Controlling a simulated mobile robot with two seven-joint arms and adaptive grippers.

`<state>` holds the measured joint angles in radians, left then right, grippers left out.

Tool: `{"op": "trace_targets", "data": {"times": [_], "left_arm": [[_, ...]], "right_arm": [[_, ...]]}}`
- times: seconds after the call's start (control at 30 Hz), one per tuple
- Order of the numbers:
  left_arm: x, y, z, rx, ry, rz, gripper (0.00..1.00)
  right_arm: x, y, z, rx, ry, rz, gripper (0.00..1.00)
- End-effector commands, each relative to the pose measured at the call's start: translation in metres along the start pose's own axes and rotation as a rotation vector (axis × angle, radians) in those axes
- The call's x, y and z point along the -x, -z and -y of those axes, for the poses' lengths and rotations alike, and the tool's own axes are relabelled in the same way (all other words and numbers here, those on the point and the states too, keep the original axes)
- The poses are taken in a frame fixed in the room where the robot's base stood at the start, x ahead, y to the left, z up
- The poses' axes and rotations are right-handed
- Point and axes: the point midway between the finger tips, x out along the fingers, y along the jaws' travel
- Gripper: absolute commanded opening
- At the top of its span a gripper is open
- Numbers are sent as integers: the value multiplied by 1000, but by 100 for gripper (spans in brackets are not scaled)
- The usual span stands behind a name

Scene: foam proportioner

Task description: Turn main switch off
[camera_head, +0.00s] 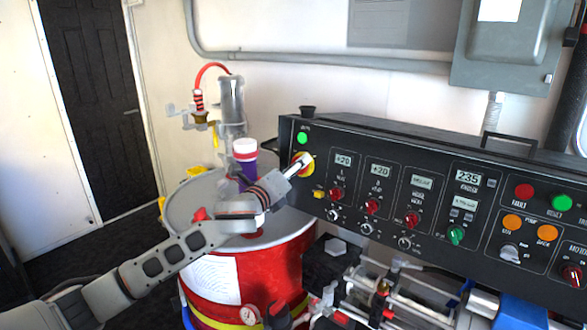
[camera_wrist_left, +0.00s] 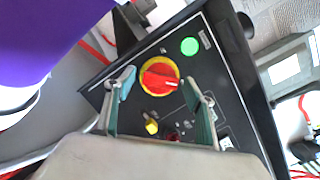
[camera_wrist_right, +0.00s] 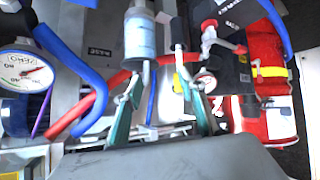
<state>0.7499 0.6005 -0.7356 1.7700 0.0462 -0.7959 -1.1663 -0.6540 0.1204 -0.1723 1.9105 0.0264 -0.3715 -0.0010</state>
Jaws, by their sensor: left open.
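The main switch (camera_wrist_left: 159,77) is a red rotary knob on a yellow round plate, at the left end of the black control panel (camera_head: 440,205). In the head view the main switch (camera_head: 302,164) is partly covered by my left gripper (camera_head: 305,163). In the left wrist view my left gripper (camera_wrist_left: 160,88) is open, with one finger on each side of the switch and gaps between fingers and knob. Whether it touches the panel I cannot tell. My right gripper (camera_wrist_right: 160,92) is open in its wrist view, facing hoses and pipes.
A green light (camera_wrist_left: 189,46) sits by the switch, and a small yellow part (camera_wrist_left: 152,127) lies on its other side. A red drum (camera_head: 255,270) with a pump tube (camera_head: 231,105) and a purple, white-capped object (camera_head: 245,160) stands close to my left arm. Pipes and hoses crowd the space below the panel.

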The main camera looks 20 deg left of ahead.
Motion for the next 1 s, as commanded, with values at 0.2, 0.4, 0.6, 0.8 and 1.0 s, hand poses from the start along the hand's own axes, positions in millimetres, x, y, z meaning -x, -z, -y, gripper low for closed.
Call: {"op": "trace_targets", "data": {"times": [0.2,0.4,0.6,0.8,1.0], "left_arm": [[-2,0,0,0,0,0,54],[-2,0,0,1,0,0,23],[-2,0,0,2,0,0,16],[-2,0,1,34,-7,0,16],[-2,1,1,131,-33,-1,16]], "right_arm": [[0,0,0,0,-1,0,40],[0,0,0,0,-1,0,40],[0,0,0,0,-1,0,40],[0,0,0,0,-1,0,40],[0,0,0,0,-1,1,40]]}}
